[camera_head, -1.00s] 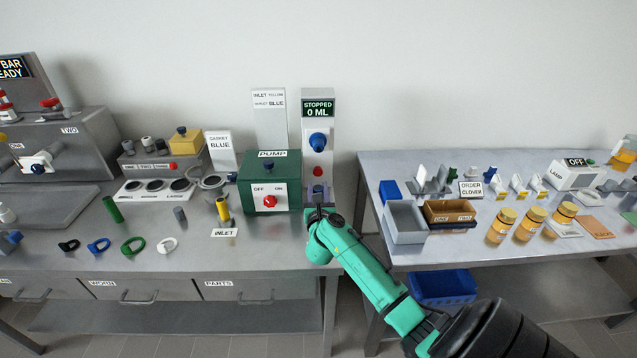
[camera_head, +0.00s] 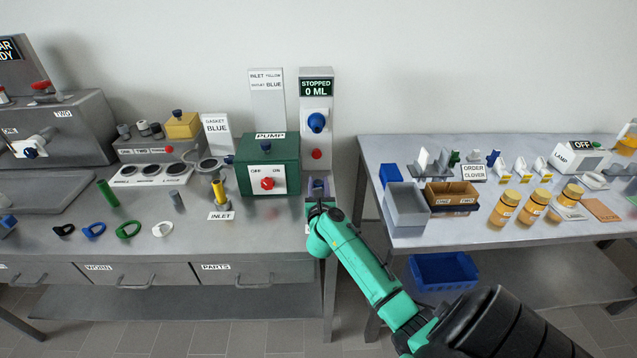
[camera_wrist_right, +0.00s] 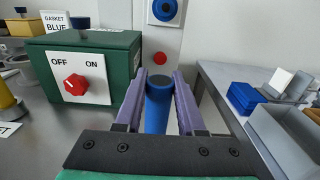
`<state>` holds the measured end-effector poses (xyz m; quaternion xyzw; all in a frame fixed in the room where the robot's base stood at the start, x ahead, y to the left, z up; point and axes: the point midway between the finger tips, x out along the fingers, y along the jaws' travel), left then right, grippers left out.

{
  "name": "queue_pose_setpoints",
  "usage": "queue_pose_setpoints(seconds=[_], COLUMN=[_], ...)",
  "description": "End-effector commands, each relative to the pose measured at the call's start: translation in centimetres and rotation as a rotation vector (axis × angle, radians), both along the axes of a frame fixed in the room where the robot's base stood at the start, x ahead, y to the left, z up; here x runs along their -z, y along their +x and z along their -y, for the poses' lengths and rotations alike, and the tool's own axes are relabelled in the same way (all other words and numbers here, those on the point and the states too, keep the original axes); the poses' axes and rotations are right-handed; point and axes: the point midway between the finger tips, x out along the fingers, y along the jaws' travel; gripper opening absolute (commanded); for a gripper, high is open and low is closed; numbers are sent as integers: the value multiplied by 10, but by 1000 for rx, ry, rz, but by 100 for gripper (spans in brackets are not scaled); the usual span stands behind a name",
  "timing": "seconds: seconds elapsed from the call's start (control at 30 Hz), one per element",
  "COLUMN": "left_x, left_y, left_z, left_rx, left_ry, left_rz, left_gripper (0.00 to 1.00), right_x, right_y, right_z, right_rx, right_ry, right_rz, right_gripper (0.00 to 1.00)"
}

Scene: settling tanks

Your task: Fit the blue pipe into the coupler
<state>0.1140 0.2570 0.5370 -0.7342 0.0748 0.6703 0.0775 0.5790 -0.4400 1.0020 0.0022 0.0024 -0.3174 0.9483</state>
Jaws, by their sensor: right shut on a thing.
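My right gripper (camera_head: 318,184) is at the front right of the steel bench, in front of the white stand with the STOPPED display. In the right wrist view its purple fingers (camera_wrist_right: 158,88) are shut on the upright blue pipe (camera_wrist_right: 158,104), whose dark top end faces up. The pipe's lower end is hidden by the gripper. A blue ring with a dark centre (camera_head: 316,122) is on the stand, above a red button; it also shows in the wrist view (camera_wrist_right: 164,9). I cannot tell which part is the coupler. My left gripper is not in view.
The green pump box (camera_head: 268,165) stands just left of my gripper, its red knob facing front. A yellow pipe (camera_head: 218,190) stands by the INLET label. Right of a gap is a second table with a grey bin (camera_head: 405,213) near its edge.

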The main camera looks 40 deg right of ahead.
Motion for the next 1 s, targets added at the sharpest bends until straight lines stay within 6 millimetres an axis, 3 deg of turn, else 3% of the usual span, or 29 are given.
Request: queue_pose_setpoints(seconds=[1.0], left_x=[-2], left_y=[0], left_z=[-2], left_rx=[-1], left_ry=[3], left_rz=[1], left_gripper=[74], right_x=[2], right_y=[0], right_z=[0], right_rx=[0], right_ry=[-1], right_rz=[1], right_gripper=[0])
